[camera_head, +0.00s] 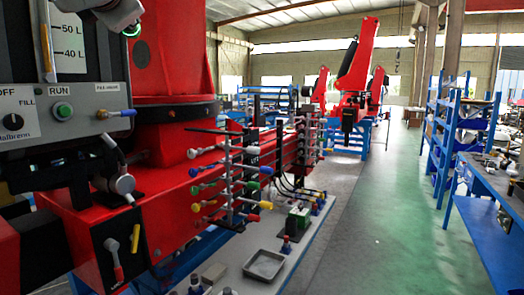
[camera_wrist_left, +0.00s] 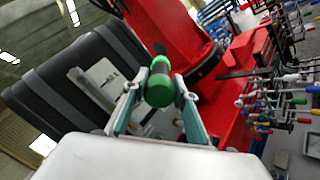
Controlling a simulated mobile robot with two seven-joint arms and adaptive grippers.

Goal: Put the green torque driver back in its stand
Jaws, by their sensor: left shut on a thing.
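The green torque driver (camera_wrist_left: 160,88) is between the fingers of my left gripper (camera_wrist_left: 163,92), seen nearly end-on in the left wrist view. My left gripper is shut on it and holds it in the air, with the red crane and a dark tank behind. My right gripper is not in view.
A control panel (camera_head: 60,112) and red crane body (camera_head: 180,140) fill the left. A rack of coloured levers (camera_head: 232,180) sticks out beside the bench. A metal tray (camera_head: 264,264) lies on the bench front. The green floor (camera_head: 395,220) is clear; blue shelves stand right.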

